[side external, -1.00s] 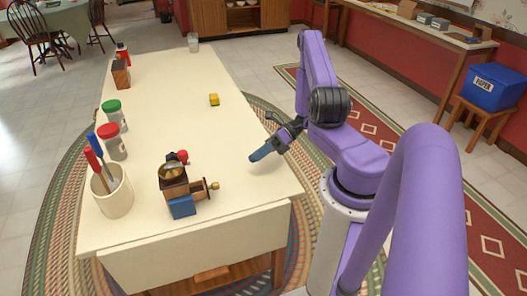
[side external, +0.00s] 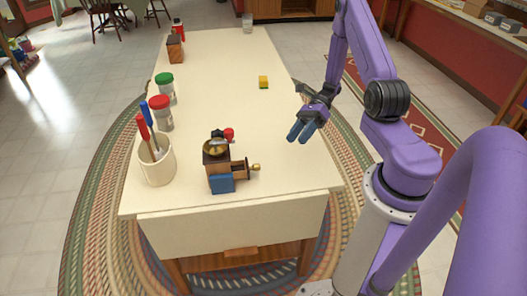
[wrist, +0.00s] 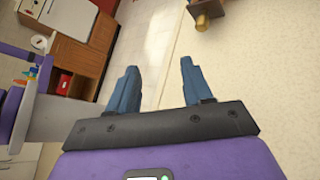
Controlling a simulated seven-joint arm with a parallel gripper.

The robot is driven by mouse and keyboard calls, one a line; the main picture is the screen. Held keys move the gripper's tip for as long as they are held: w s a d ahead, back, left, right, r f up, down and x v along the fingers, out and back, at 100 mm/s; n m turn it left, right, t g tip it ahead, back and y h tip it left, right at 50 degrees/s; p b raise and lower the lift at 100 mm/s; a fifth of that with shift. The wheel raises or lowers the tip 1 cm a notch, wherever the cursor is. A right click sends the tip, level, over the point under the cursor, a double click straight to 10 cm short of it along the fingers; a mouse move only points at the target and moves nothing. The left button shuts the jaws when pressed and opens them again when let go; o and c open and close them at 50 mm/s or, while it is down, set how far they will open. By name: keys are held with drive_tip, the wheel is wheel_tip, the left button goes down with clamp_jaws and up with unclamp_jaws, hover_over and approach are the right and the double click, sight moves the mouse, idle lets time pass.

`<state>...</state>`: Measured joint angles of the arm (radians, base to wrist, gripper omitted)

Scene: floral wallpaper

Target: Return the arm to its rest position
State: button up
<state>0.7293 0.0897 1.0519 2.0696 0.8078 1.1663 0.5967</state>
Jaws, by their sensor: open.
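My purple arm's gripper (side external: 301,131) is over the right edge of the cream table (side external: 228,120), with its blue fingers angled down. In the wrist view my gripper (wrist: 157,69) is open, with a clear gap between the two fingers and nothing held. A wooden coffee grinder (side external: 217,160) with a brass-knobbed drawer stands to the left of the gripper, apart from it. Part of a wooden thing with a brass knob (wrist: 203,22), probably this grinder, shows at the top of the wrist view.
A cream crock (side external: 157,165) with red and blue utensils, a red-lidded jar (side external: 162,118) and a green-lidded jar (side external: 165,92) stand along the table's left side. A small yellow block (side external: 263,82) lies farther back. The table's middle is clear.

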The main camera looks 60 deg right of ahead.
drive_tip(key=s+a+r+n+g+h, duration=0.2)
drive_tip(key=a+r+n+g+h, duration=0.3)
drive_tip(key=n, duration=0.5)
drive_tip(key=s+a+r+n+g+h, duration=0.25)
drive_tip(key=a+r+n+h, duration=0.35)
drive_tip(key=n, duration=0.4)
drive_tip(key=s+a+r+n+t+h, duration=0.1)
drive_tip(key=s+a+r+n+t, duration=0.2)
drive_tip(key=n, duration=0.6)
drive_tip(key=s+a+r+n+t, duration=0.3)
drive_tip(key=s+a+r+n, duration=0.1)
drive_tip(key=s+n, duration=0.3)
drive_tip(key=shift+s+n+t+h, duration=0.3)
drive_tip(key=shift+n+t+h, duration=0.1)
drive_tip(key=shift+n, duration=0.6)
